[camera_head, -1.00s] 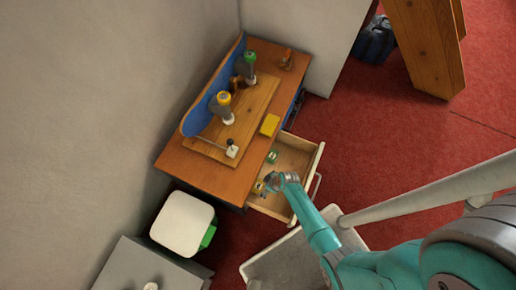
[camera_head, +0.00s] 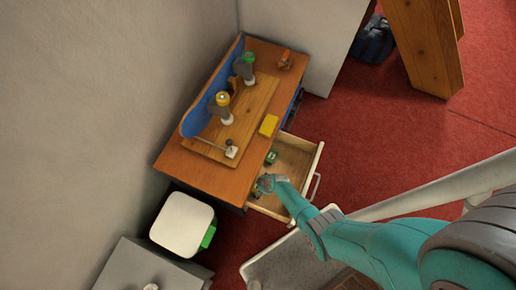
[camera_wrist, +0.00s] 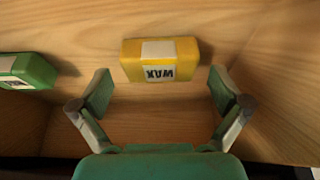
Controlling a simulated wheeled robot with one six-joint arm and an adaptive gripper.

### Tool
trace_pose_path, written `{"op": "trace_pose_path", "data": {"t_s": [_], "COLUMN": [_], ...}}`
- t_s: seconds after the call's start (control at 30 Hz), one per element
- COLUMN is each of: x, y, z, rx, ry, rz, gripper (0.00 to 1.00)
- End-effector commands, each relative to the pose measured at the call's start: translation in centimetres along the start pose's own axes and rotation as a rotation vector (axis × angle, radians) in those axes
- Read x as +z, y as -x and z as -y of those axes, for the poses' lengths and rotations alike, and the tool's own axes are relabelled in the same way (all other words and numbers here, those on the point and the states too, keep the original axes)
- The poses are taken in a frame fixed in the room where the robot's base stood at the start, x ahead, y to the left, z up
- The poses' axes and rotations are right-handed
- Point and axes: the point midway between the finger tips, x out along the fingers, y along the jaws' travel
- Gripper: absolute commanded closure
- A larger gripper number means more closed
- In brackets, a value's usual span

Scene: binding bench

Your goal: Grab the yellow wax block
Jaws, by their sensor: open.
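The yellow wax block (camera_wrist: 160,60) lies on the wooden drawer floor in the wrist view, with a white label reading "WAX" upside down. My gripper (camera_wrist: 160,92) is open, with one finger to each side of the block's near end and clear space between fingers and block. The block sits ahead of the fingertips, not touching them. In the head view my gripper (camera_head: 264,184) is over the open drawer (camera_head: 296,160), and it hides the wax block there.
A green labelled block (camera_wrist: 27,70) lies left of the wax block in the drawer. Drawer walls stand close around. On the bench (camera_head: 195,165) are another yellow block (camera_head: 269,125), a wooden board (camera_head: 245,120) and two bottle-like tools. A white-lidded bin (camera_head: 182,222) stands at the lower left.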

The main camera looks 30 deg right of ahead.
Motion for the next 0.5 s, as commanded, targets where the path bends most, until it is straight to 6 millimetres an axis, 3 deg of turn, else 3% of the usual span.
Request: {"op": "trace_pose_path", "data": {"t_s": [0.4, 0.5], "x": [0.04, 0.03], "y": [-0.49, -0.48], "z": [0.01, 0.0], "rx": [0.001, 0.001], "ry": [0.0, 0.0], "rz": [0.001, 0.001], "gripper": [0.0, 0.22]}}
